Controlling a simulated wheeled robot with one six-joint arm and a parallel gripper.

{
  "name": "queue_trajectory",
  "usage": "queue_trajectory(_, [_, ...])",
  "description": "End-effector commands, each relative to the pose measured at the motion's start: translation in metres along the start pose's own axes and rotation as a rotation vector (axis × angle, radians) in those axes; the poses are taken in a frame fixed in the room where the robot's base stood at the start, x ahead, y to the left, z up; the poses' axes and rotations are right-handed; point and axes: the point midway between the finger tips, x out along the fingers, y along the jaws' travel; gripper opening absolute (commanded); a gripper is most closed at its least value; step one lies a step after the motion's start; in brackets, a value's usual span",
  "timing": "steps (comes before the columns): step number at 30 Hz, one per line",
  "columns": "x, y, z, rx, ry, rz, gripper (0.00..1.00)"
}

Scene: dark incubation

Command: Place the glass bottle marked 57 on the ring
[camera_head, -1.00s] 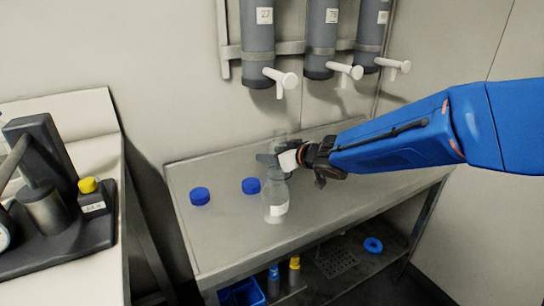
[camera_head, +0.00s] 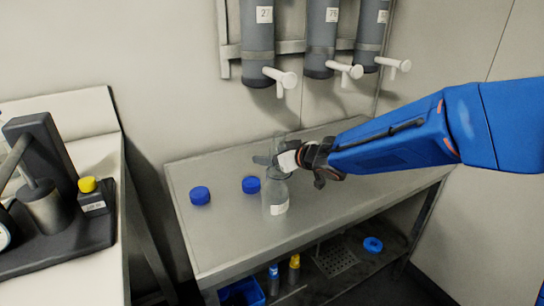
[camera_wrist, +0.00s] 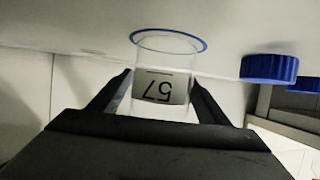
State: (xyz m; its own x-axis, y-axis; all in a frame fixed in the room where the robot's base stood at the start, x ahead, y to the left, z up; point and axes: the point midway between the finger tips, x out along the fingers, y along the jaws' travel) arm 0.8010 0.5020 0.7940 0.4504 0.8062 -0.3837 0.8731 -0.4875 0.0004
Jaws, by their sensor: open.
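The clear glass bottle marked 57 (camera_wrist: 163,85) shows upside down in the wrist view, its white label between my fingers. A blue ring (camera_wrist: 204,43) encircles the bottle's base end at the table surface. My gripper (camera_wrist: 162,88) is open, with one finger on each side of the bottle and small gaps visible. In the head view my gripper (camera_head: 278,160) is at the back of the table, and the bottle's clear top (camera_head: 280,141) shows faintly behind it. The ring is hidden there.
Another clear bottle with a white label (camera_head: 276,200) stands in front of my gripper. Two blue caps (camera_head: 251,185) (camera_head: 200,195) lie to the left on the grey table (camera_head: 225,245). Dispensers with white taps (camera_head: 320,45) hang on the wall above.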

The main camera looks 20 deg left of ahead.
Motion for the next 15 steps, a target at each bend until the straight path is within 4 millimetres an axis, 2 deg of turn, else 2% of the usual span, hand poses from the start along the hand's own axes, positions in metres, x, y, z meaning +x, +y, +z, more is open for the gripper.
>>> queue_trajectory(5, [-0.022, 0.001, -0.001, 0.0, 0.001, 0.001, 0.7])
queue_trajectory(15, [-0.08, 0.0, 0.0, 0.0, 0.002, 0.001, 0.7])
